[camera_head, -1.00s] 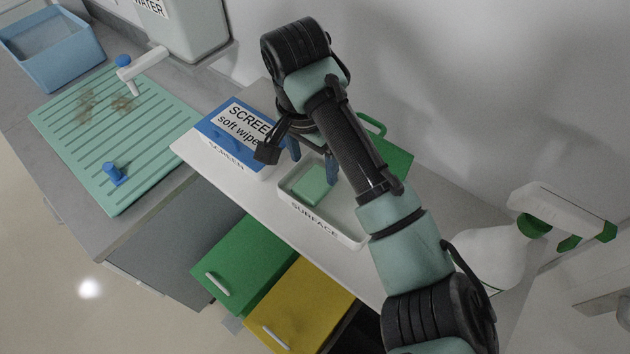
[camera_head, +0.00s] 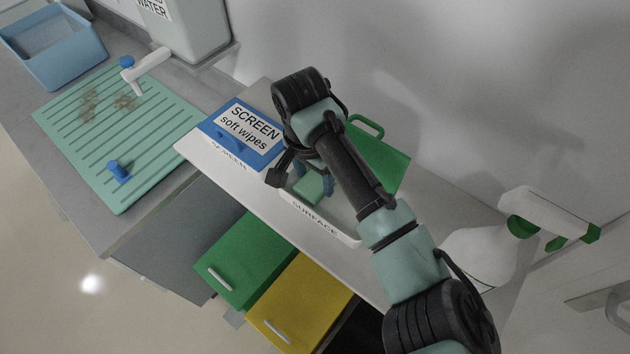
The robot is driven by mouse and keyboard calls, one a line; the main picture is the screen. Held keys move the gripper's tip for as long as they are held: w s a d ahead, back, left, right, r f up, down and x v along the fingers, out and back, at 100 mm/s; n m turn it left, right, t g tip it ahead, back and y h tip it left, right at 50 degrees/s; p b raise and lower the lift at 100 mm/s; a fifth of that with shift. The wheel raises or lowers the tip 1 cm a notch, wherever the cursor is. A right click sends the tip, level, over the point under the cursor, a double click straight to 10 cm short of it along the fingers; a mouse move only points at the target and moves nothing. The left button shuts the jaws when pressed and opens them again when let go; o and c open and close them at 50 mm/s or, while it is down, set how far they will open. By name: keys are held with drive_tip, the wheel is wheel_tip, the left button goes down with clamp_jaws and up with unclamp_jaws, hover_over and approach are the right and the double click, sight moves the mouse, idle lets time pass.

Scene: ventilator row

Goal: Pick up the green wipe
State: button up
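The green wipe (camera_head: 309,189) is a small pale green folded pad lying in the white tray (camera_head: 322,222) labelled SURFACE, on the white shelf. My gripper (camera_head: 313,181) reaches down over the tray, with its blue fingertips close to the wipe. One blue fingertip shows at the wipe's right side and another at its upper left. The fingers look apart, with the wipe between or just below them. My arm hides part of the tray, and I cannot tell whether the fingers touch the wipe.
A blue SCREEN soft wipes box (camera_head: 240,135) stands left of the tray. A green container (camera_head: 383,160) stands behind it, and a white spray bottle (camera_head: 480,255) stands to the right. Green (camera_head: 243,262) and yellow (camera_head: 300,305) bins are below. A ribbed green mat (camera_head: 110,130) lies at left.

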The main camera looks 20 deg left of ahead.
sight(315, 182)
drive_tip(key=c, duration=0.4)
wheel_tip(315, 182, up, 18)
idle(0.5)
